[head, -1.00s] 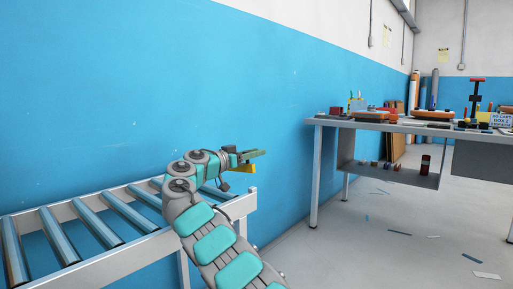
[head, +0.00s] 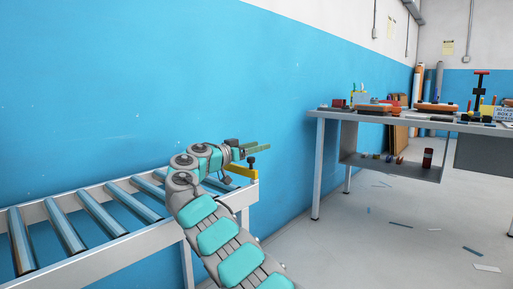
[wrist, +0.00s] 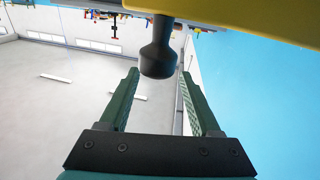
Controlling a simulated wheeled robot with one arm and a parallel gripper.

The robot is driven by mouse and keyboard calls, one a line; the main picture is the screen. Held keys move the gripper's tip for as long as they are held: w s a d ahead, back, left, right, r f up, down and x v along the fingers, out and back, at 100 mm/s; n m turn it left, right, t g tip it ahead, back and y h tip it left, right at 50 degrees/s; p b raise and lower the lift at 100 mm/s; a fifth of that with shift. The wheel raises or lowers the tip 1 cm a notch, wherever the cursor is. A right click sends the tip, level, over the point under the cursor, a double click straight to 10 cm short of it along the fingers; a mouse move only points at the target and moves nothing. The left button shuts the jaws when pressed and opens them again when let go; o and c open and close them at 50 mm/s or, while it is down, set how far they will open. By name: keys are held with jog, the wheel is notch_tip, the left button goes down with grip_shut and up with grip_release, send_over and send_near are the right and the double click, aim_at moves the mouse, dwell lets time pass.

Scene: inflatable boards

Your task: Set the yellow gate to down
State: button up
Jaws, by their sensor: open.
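The yellow gate (head: 241,171) is a flat bar at the right end of the roller conveyor, partly hidden by my arm. A dark knob (head: 251,161) stands up on it. In the wrist view the gate (wrist: 245,15) crosses the top right, close to the camera. The knob (wrist: 158,58) shows there between the tips of my open gripper (wrist: 159,76). I see no contact, and cannot tell the exact gap.
The roller conveyor (head: 105,262) runs along the blue wall (head: 130,90) at the left. A workbench (head: 390,122) with tools and boxes stands at the right, with a lower shelf (head: 390,170). The floor between has scattered strips, otherwise clear.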

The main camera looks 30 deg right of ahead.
jog(key=v, duration=0.7)
jog(key=shift+a, duration=0.4)
jog(key=shift+s, duration=0.15)
